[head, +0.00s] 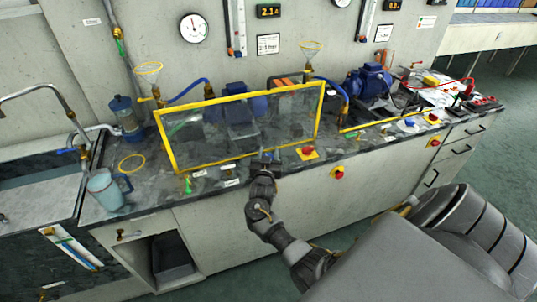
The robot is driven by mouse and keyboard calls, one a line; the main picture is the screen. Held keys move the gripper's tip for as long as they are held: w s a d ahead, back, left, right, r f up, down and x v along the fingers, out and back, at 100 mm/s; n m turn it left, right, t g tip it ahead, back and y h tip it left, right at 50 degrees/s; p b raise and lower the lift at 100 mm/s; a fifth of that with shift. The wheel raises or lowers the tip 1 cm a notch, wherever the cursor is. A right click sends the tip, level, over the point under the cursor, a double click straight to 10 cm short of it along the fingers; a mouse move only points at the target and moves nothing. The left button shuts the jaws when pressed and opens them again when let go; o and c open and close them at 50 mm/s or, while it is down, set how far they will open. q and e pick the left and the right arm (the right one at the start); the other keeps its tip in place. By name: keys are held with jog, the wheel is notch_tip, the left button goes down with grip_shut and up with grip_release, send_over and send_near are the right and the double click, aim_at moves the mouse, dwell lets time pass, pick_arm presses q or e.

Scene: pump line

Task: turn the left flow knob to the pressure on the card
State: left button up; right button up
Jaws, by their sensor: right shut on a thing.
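My right gripper (265,163) reaches to the front of the counter, at the lower edge of the yellow-framed clear guard (240,168). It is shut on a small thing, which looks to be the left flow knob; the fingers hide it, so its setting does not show. A white card (268,44) hangs on the wall below a digital display (268,11) that seems to read 2.1. The card's print is too small to read surely. A round pressure gauge (193,28) is on the wall to the left. My left gripper is out of view.
Red emergency buttons (307,151) and (338,173) sit just right of my gripper. A blue jug (104,190) stands at the left by the sink. A blue pump (369,82) and loose tools crowd the right end. The floor in front is clear.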

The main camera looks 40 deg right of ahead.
jog(key=o, duration=1)
jog(key=b+v, duration=0.1)
jog(key=v, duration=0.9)
jog(key=shift+s+a, duration=0.25)
jog(key=shift+a, duration=0.05)
